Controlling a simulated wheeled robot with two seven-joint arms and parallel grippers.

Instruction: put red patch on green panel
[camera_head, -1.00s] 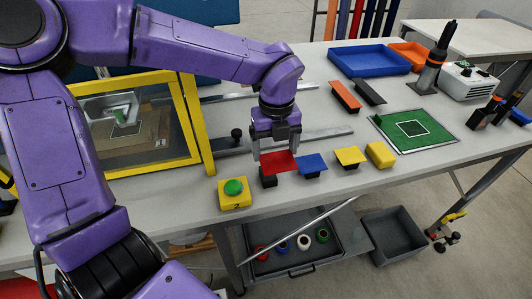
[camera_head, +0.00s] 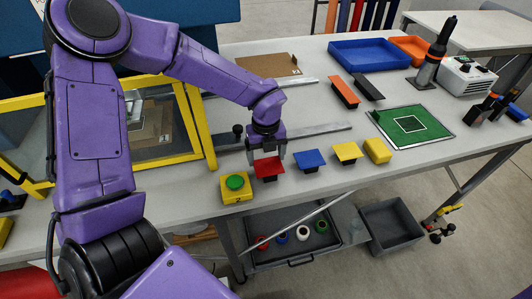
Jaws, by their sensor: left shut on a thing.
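The red patch (camera_head: 267,168) is a flat red plate at the left end of a row of coloured pieces near the table's front edge. A black block shows under it. My left gripper (camera_head: 268,157) points down over the patch and is shut on it. The patch is at about the height of its neighbours; I cannot tell whether it is clear of the black block. The green panel (camera_head: 387,124) lies flat on the table to the right, with a white-outlined square in its middle. My right gripper is not in view.
A blue patch (camera_head: 309,159), a yellow patch (camera_head: 346,151) and a yellow block (camera_head: 377,151) stand right of the red patch. A yellow box with a green button (camera_head: 236,187) is at its left. A metal rail (camera_head: 320,132) runs behind. Blue (camera_head: 369,54) and orange trays stand farther back.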

